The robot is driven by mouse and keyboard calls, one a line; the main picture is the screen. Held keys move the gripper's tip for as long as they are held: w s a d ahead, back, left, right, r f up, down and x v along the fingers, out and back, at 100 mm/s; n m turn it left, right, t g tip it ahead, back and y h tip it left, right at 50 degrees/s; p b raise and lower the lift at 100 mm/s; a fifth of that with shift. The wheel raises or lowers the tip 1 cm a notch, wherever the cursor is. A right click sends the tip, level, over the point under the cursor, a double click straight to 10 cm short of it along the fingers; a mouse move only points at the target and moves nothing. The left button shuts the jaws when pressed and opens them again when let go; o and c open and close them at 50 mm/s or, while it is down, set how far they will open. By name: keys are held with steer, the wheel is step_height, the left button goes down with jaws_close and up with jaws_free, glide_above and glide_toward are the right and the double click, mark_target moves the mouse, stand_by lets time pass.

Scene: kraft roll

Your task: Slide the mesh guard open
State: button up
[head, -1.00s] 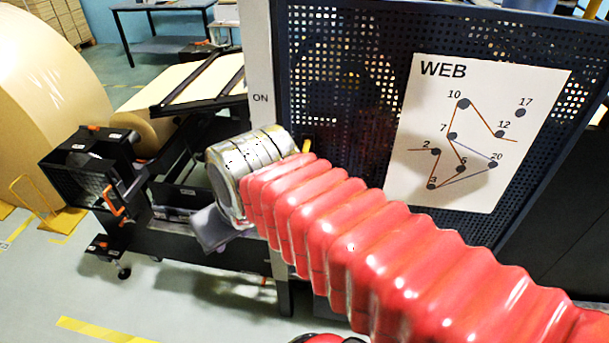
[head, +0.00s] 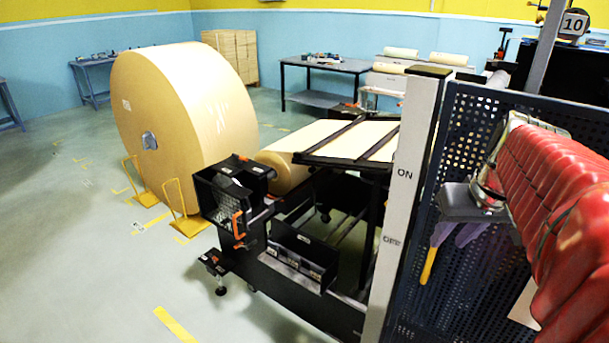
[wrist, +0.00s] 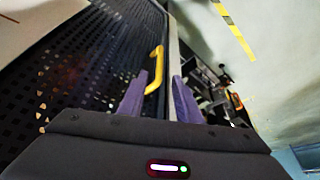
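The mesh guard (head: 480,140) is a dark blue perforated panel at the right of the head view, beside a pale post marked ON and OFF. It fills the left of the wrist view (wrist: 85,70). A yellow handle (head: 428,266) stands on it near the post; it also shows in the wrist view (wrist: 156,65). My gripper (head: 453,238) has purple fingers and is open in front of the guard. In the wrist view the fingers (wrist: 160,98) are apart, with the handle just beyond the left one. I cannot tell whether they touch it. My red-sleeved arm hides part of the guard.
The pale post (head: 405,170) stands at the guard's left edge. Left of it are a black unwind stand (head: 235,195) and a huge kraft roll (head: 185,105). The floor at the front left is clear apart from yellow tape.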

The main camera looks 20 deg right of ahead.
mark_target(432, 259)
steer(key=shift+d+f, duration=0.1)
stand_by(0.3)
steer(key=x, duration=1.3)
steer(key=shift+f, duration=0.3)
steer(key=shift+c, duration=0.2)
jaws_close()
